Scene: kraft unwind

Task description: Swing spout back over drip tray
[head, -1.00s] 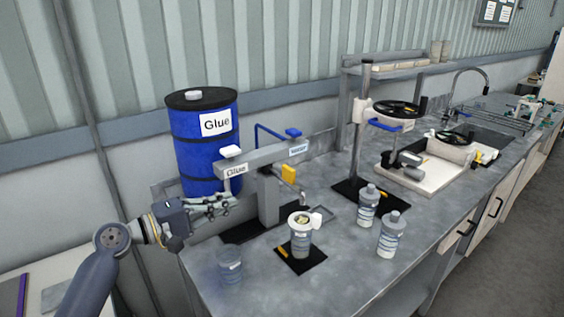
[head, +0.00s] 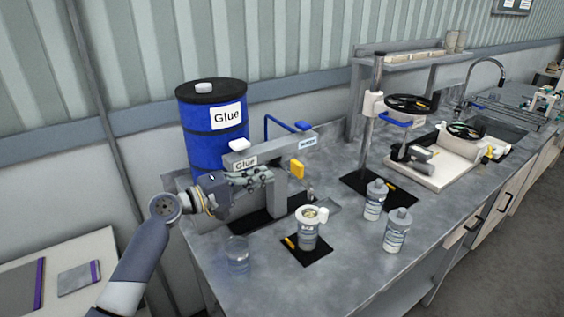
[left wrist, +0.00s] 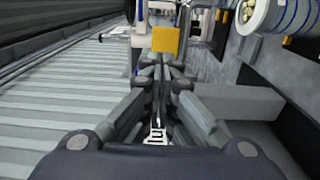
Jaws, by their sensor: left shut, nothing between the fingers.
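The grey dispenser (head: 285,152) stands at the back of the bench, with a "Glue" label and a blue-lettered label on its arm. A yellow tab (head: 297,169) hangs at its right side and shows ahead of my fingers in the left wrist view (left wrist: 165,39). The spout below the tab is small and hard to make out. A dark tray (head: 252,219) lies at the dispenser's foot. My left gripper (head: 268,175) is shut and empty, just below the "Glue" label in front of the post; I cannot tell whether it touches. My right gripper is not in view.
A blue glue drum (head: 212,130) stands behind. A cup (head: 308,233) sits on a black mat (head: 318,251) in front. A clear cup (head: 237,250) stands left of it. Two bottles (head: 374,203) (head: 396,232) stand to the right. The front bench surface is mostly clear.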

